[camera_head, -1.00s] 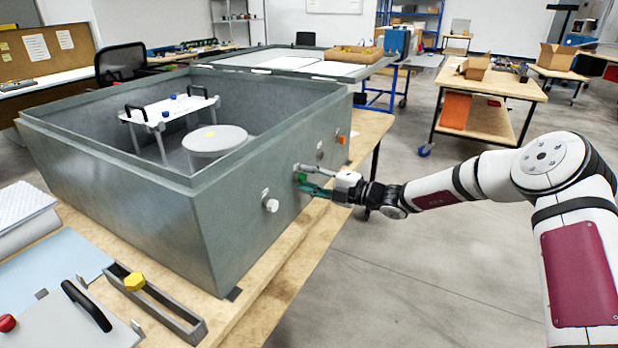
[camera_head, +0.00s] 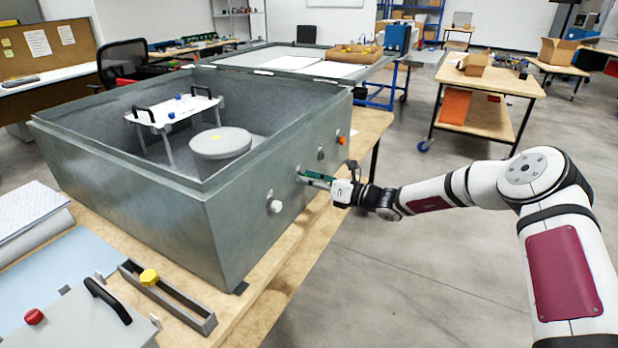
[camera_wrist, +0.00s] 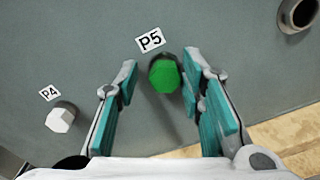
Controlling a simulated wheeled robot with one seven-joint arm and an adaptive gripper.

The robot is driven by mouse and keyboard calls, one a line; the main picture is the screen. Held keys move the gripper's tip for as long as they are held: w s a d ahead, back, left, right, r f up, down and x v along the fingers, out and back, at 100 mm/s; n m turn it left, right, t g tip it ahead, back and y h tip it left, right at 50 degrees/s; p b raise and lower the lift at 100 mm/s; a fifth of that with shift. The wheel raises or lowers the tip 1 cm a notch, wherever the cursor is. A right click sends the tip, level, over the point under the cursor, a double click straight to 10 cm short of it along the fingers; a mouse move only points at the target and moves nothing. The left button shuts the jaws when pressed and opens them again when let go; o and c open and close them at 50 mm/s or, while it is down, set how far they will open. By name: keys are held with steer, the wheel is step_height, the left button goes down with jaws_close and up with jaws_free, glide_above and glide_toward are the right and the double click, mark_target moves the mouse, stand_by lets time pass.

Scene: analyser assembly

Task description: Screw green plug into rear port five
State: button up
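The green plug (camera_wrist: 164,76) sits at the port under the P5 label (camera_wrist: 150,40) on the grey box wall, its hexagonal head facing the wrist camera. How deep it sits, I cannot tell. My gripper (camera_wrist: 160,66) is open, with one teal-padded finger on each side of the plug. Gaps show between the plug and both fingers, so it is not gripped. In the head view, my gripper (camera_head: 306,177) reaches the side wall of the large grey box (camera_head: 175,235) from the right. The plug cannot be made out there behind the fingers.
A white plug (camera_wrist: 60,117) sits at P4 (camera_wrist: 49,93), left of my gripper. An empty-looking round tube (camera_wrist: 298,14) projects at upper right. An orange plug (camera_head: 341,140) is farther along the wall. Open floor lies right of the table (camera_head: 262,305).

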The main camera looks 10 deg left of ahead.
steer(key=n+p, duration=0.1)
steer(key=n, duration=0.4)
steer(key=shift+s+r+p, duration=0.1)
steer(key=shift+p, duration=0.25)
steer(key=shift+c, duration=0.3)
jaws_close()
steer(key=shift+a, duration=0.1)
